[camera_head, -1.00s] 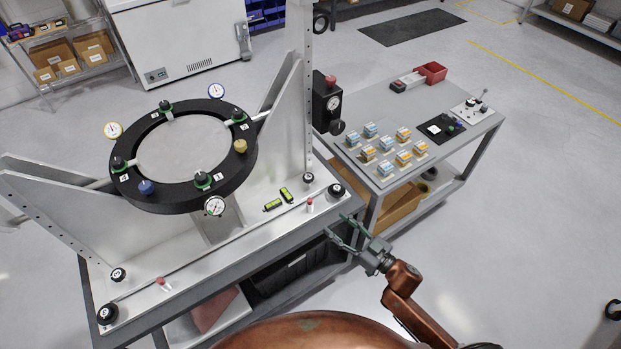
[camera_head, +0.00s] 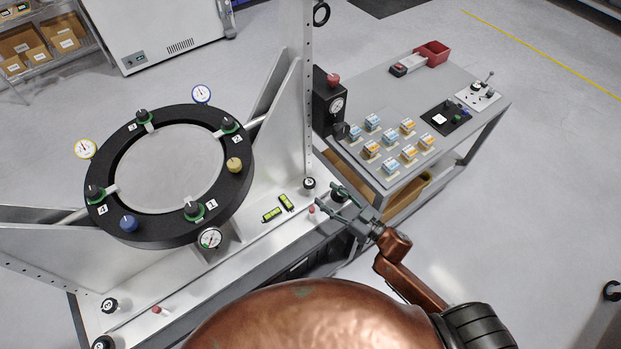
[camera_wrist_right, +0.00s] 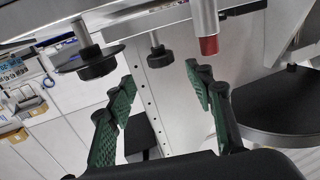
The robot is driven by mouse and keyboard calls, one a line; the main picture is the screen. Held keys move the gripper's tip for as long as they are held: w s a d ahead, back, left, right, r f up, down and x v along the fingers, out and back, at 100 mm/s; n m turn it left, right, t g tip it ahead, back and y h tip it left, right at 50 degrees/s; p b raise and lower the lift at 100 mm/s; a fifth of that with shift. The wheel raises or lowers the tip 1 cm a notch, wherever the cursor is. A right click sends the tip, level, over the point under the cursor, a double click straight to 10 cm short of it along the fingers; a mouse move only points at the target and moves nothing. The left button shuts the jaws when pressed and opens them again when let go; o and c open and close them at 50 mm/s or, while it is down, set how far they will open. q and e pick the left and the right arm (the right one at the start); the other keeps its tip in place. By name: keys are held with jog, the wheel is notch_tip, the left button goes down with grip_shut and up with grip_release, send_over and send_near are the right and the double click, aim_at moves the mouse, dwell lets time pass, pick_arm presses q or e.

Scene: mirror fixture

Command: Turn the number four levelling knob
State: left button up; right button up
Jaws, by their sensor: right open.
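The white fixture base (camera_head: 262,243) carries black levelling knobs along its front: one at the right corner (camera_head: 338,196), one behind it (camera_head: 308,184), one at the left (camera_head: 109,305) and one at the lower left (camera_head: 103,342). Their numbers are too small to read surely. The black mirror ring (camera_head: 235,190) has green-based clamp knobs; the left one (camera_head: 95,193) is beside a label like 4. My right gripper (camera_head: 326,196) is open and empty at the right corner knob, contact unclear. In the wrist view, two black knobs (camera_wrist_right: 97,65) (camera_wrist_right: 158,57) are beyond the open fingers (camera_wrist_right: 160,78). My left gripper is out of view.
A red-tipped pin (camera_head: 312,209) and yellow-green levels (camera_head: 279,207) are near my right gripper. A grey table (camera_head: 440,85) with small boxes stands to the right. A tall perforated upright (camera_head: 308,100) rises behind the knobs.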

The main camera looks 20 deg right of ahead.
aim_at(312, 184)
jog(key=x, duration=0.6)
jog(key=shift+w+a, duration=0.25)
jog(key=shift+w, duration=0.1)
jog(key=shift+w+a, duration=0.15)
jog(key=shift+w, duration=0.05)
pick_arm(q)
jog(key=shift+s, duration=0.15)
pick_arm(e)
jog(key=shift+c, duration=0.5)
jog(key=c, duration=1.1)
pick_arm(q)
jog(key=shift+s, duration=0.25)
pick_arm(e)
jog(key=shift+o, duration=0.2)
jog(key=shift+r+n+y, duration=0.1)
jog(key=shift+n+y, duration=0.2)
